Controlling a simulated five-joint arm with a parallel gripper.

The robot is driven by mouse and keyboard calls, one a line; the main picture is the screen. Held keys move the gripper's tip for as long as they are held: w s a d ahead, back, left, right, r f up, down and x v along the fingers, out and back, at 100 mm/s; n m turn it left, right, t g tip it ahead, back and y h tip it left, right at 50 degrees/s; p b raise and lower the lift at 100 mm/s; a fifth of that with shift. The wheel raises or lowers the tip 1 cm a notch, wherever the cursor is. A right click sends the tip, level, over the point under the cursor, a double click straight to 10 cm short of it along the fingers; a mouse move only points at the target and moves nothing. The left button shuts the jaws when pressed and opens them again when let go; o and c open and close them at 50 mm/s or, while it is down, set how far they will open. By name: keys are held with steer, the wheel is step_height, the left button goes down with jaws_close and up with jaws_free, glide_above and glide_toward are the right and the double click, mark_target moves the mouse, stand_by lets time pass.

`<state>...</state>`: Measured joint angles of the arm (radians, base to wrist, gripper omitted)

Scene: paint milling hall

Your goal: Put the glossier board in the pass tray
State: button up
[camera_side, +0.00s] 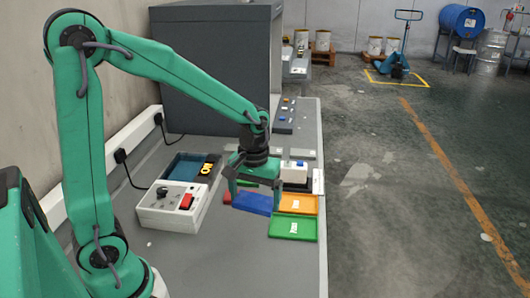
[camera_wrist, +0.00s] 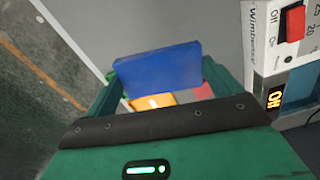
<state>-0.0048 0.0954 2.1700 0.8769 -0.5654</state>
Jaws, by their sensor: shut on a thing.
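My gripper (camera_side: 252,199) is shut on a blue board (camera_side: 251,204), which lies between its two fingers above the bench. The wrist view also shows the blue board (camera_wrist: 158,68), with a plain, even face. A green tray (camera_side: 293,228) with a white label lies just right of and nearer than the gripper; its lettering is too small to read. An orange tray (camera_side: 298,204) with a label lies behind it, and shows partly under the board in the wrist view (camera_wrist: 152,101). A red piece (camera_side: 227,197), mostly hidden, is left of the board; it also shows in the wrist view (camera_wrist: 203,92).
A white instrument box (camera_side: 172,207) with a red switch stands left of the gripper. A white block (camera_side: 293,168) stands behind the orange tray. The near bench (camera_side: 255,260) is clear.

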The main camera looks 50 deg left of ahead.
steer(key=shift+s+f+n, duration=0.75)
steer(key=shift+s+n, duration=0.05)
steer(key=shift+s, duration=0.1)
glide_above(235, 216)
step_height(235, 216, down, 7)
steer(key=shift+f, duration=0.1)
steer(key=shift+f, duration=1.7)
steer(key=shift+f, duration=0.2)
steer(key=o, duration=0.7)
